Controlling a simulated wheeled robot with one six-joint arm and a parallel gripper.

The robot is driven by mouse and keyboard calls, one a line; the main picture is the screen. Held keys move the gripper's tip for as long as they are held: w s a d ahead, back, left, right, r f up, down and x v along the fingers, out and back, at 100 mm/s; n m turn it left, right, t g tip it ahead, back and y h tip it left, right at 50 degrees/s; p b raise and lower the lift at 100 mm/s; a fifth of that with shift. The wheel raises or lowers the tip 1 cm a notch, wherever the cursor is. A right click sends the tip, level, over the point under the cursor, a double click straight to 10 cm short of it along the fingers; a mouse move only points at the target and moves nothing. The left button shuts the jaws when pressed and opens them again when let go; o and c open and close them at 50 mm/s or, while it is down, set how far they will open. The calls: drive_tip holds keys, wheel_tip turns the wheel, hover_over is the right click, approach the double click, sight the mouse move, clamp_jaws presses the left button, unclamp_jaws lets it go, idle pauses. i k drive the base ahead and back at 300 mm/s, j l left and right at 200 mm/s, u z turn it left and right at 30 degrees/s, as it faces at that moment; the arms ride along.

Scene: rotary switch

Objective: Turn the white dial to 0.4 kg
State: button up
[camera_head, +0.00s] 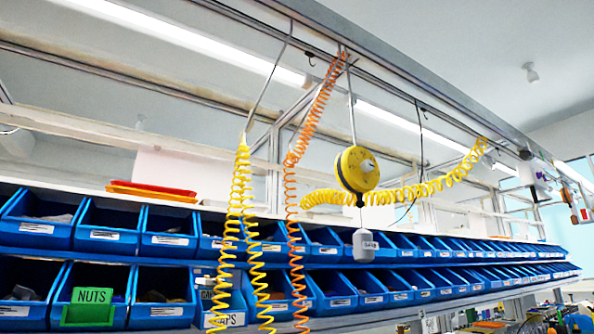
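A yellow round tool balancer (350,169) hangs from the overhead rail on a metal rod. The white dial (367,166) sits at the middle of its face, a small pale knob pointing toward the right. Markings around the dial are too small to read, so its setting cannot be told. A grey weight (364,246) hangs on a thin line below the balancer. My gripper is not in view.
Yellow coiled hoses (240,225) and an orange coiled hose (291,200) hang left of the balancer; another yellow coil (430,188) stretches behind it to the right. Two rows of blue bins (100,228) line the shelves below.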

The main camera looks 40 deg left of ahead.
sight(366, 166)
drive_tip(key=u, duration=1.4)
